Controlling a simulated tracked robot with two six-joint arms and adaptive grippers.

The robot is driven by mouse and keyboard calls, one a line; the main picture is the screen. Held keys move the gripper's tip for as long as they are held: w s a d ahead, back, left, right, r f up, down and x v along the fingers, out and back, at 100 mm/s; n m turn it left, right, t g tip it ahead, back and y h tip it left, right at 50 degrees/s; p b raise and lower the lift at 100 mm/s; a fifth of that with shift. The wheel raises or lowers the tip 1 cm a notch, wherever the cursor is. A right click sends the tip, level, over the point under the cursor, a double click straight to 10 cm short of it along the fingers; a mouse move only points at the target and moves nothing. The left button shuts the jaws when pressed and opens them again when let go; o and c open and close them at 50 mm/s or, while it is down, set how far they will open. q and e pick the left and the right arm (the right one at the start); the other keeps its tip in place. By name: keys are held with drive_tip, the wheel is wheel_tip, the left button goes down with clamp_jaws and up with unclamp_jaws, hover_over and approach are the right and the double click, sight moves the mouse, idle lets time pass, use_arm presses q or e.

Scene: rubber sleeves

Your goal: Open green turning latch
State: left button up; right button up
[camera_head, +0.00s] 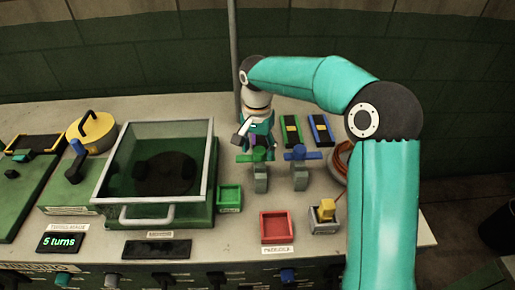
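The green turning latch (258,157) has a flat green handle on a grey post, right of the glass-lidded box. My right arm comes in from the right, and my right gripper (254,142) points down just behind and above the green handle. It partly overlaps the handle in the picture. I cannot tell whether the fingers touch the handle or how far apart they are. A blue turning latch (302,156) on a like post stands just to the right. My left gripper is not in view.
The glass-lidded box (212,160) stands to the left with a front handle. A small green tray (230,209), a red tray (277,240) and a grey holder with a yellow block (326,210) lie in front. Green and blue framed plates (320,129) lie behind. A pole rises behind my gripper.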

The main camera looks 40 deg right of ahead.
sight(258, 149)
drive_tip(key=shift+s, duration=0.1)
wheel_tip(258, 149, up, 12)
idle(0.6)
drive_tip(key=shift+f, duration=0.15)
idle(0.5)
